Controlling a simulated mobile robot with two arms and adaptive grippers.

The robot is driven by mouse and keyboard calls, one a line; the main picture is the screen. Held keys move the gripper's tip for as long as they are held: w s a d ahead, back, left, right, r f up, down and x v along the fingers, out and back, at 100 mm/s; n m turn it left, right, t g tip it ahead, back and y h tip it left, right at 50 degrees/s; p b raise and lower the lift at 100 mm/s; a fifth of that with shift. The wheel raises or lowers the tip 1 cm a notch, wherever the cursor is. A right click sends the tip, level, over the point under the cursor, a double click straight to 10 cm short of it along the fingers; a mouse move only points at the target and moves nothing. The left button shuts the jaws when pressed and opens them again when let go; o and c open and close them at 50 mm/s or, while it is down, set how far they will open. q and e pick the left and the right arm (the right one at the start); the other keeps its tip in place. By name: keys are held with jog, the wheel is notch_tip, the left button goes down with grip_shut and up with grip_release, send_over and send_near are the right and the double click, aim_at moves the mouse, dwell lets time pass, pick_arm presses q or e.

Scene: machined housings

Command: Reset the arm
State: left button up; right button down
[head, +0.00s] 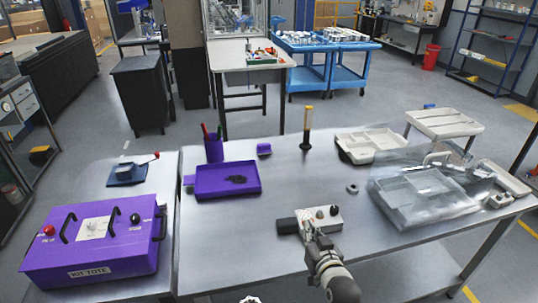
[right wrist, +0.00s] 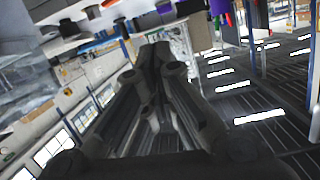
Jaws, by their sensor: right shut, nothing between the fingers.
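The table's middle is mostly clear.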

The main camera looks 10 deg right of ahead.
jog(key=s+a+f+n+g, duration=0.15)
jog(key=s+g, duration=0.25)
jog(key=s, duration=0.7)
jog(key=s+f+n+g, duration=0.15)
jog(key=s+g, duration=0.25)
jog(key=s, duration=0.6)
jog(key=s+f+g, duration=0.3)
jog(key=s+g, duration=0.1)
jog(key=s, duration=0.7)
notch_tip(320, 180, down, 29)
jog(key=s+g+b, duration=0.1)
jog(key=b, duration=0.3)
jog(key=s+d+f+g+b, duration=0.1)
jog(key=s+d+f+b, duration=0.1)
jog(key=s+f, duration=1.5)
notch_tip(320, 180, down, 2)
jog(key=shift+d+f+n+b, duration=0.1)
jog(key=shift+d+n+b, duration=0.2)
jog(key=shift+d+b, duration=0.1)
